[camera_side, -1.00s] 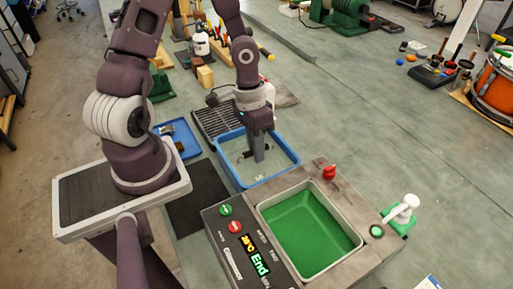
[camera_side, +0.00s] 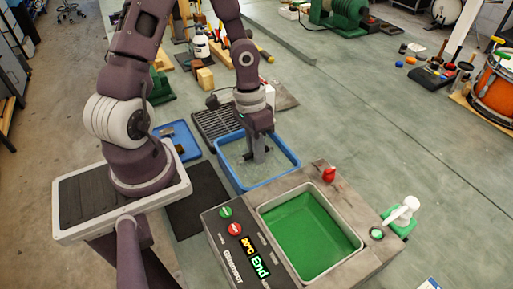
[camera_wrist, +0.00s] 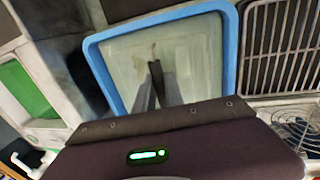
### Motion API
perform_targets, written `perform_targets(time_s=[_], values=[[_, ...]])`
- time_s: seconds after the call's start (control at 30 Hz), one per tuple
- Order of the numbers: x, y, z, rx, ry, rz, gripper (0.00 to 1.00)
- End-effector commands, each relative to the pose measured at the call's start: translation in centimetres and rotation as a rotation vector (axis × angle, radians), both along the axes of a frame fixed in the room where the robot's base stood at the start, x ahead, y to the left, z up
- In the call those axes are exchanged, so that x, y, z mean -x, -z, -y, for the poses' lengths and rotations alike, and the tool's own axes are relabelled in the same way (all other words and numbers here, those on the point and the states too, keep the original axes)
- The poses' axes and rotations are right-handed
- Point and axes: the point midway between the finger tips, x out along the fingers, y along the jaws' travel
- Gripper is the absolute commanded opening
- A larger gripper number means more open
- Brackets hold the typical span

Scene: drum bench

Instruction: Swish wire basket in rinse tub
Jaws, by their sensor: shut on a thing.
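The blue rinse tub (camera_side: 275,177) stands behind the green-filled bath unit, with pale liquid inside. It also shows in the wrist view (camera_wrist: 231,60). My gripper (camera_side: 258,157) points straight down into the tub, its fingers well below the rim. In the wrist view its dark fingers (camera_wrist: 156,70) reach down over the pale tub interior. My gripper is shut on the wire basket, low in the tub. The basket's mesh is too faint against the liquid to make out its outline or how far it is submerged.
A bath unit with green liquid (camera_side: 310,235) and a red knob (camera_side: 329,174) stands in front of the tub. A dark drain rack (camera_side: 213,122) lies behind it, a blue tray (camera_side: 180,140) to its left.

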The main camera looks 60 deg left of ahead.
Motion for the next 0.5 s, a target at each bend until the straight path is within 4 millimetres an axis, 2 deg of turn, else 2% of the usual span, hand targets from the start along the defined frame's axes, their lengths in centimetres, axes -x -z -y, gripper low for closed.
perform_targets(time_s=[0.27, 0.5], values=[[0.0, -0.2, 0.0, 0.0, -0.001, 0.001, 0.0], [0.0, -2.0, -0.1, 0.0, -0.003, 0.001, 0.0]])
